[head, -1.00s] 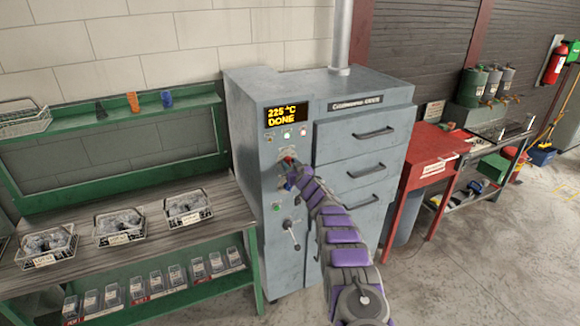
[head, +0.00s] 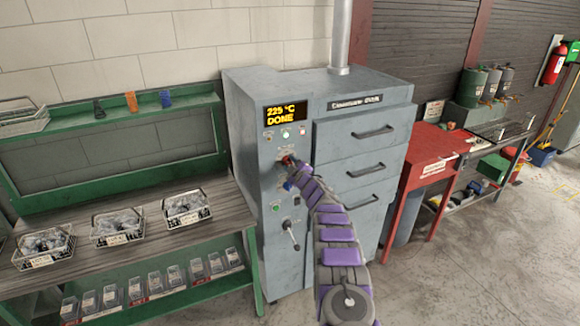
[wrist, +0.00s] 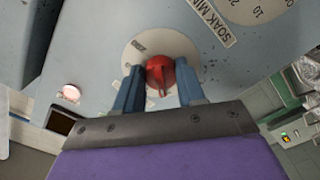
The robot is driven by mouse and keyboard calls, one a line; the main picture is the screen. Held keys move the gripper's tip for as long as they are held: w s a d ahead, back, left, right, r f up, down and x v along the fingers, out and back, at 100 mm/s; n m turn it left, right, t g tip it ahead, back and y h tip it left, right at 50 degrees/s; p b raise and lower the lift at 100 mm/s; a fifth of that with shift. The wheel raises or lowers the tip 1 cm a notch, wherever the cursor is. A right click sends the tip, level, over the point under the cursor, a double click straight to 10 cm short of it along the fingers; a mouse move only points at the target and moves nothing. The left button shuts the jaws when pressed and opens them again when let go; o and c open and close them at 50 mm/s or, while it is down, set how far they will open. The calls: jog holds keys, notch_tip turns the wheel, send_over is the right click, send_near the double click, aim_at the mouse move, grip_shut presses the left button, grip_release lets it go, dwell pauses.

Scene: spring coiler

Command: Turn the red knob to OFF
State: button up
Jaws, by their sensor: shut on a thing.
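The red knob (wrist: 161,76) sits on a pale round dial plate (wrist: 140,50) on the front of the grey oven; the wrist view is tilted. My gripper (wrist: 160,90) has one blue finger on each side of the knob and is shut on it. In the head view my gripper (head: 288,168) is at the oven's left control panel, below the display, and mostly covers the knob. The knob's pointer end faces down in the wrist view, toward my gripper. The dial's small lettering is too blurred to read.
The oven (head: 352,128) has several drawers, and its display (head: 286,113) reads 225 °C DONE. A lever (head: 291,236) is lower on the panel. Floor is free at the right front.

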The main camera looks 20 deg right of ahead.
jog(key=n+b, duration=0.1)
jog(key=n, duration=0.4)
jog(key=shift+n, duration=0.3)
jog(key=shift+d+f+n, duration=0.1)
jog(key=shift+f+n, duration=0.1)
jog(key=shift+n, duration=1.7)
jog(key=shift+s+f, duration=0.1)
jog(key=o, duration=1)
jog(key=shift+o, duration=0.2)
jog(key=shift+r, duration=0.2)
